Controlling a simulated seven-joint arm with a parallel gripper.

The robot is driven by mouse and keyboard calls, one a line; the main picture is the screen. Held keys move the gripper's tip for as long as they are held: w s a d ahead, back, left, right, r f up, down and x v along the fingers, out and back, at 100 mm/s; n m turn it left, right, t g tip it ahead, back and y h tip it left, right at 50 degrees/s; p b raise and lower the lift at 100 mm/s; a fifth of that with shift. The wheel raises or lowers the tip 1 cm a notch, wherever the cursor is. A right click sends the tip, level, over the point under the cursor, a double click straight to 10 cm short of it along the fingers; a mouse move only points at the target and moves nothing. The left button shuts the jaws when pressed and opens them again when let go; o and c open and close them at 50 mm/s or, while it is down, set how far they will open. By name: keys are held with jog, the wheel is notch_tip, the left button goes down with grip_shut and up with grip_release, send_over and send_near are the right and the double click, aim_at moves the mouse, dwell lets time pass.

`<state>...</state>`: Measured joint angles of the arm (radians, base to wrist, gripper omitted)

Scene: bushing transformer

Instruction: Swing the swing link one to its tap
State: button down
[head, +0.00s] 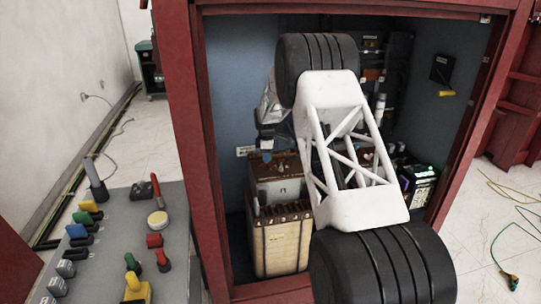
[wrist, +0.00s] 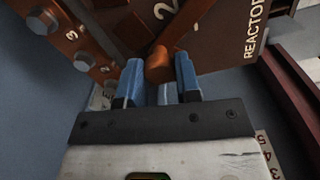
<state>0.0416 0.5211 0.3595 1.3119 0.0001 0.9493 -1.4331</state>
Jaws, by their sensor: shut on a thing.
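In the wrist view, my gripper (wrist: 159,82) has its two blue fingers closed on the rounded end of a copper-brown bar, which looks like the swing link (wrist: 160,66). The bar runs up and right from between the fingertips. A copper strip (wrist: 75,45) with grey bolts and the numbers 3 and 2 lies at upper left, apart from the fingers. I cannot tell which bolt is the link's tap.
A brown panel (wrist: 225,35) marked REACTOR stands behind the fingers. The red cabinet frame (head: 203,150) surrounds my arm. A cream ribbed box (head: 282,245) stands low inside at left. A grey console (head: 125,240) with coloured knobs stands outside at left.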

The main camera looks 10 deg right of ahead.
jog(key=shift+s+a+n, duration=0.5)
jog(key=shift+a+n, duration=0.1)
jog(key=shift+n, duration=0.5)
jog(key=c, duration=0.8)
grip_release()
jog(key=shift+r, duration=0.15)
notch_tip(320, 180, up, 8)
jog(key=shift+f, duration=0.2)
jog(key=shift+s+r, duration=0.1)
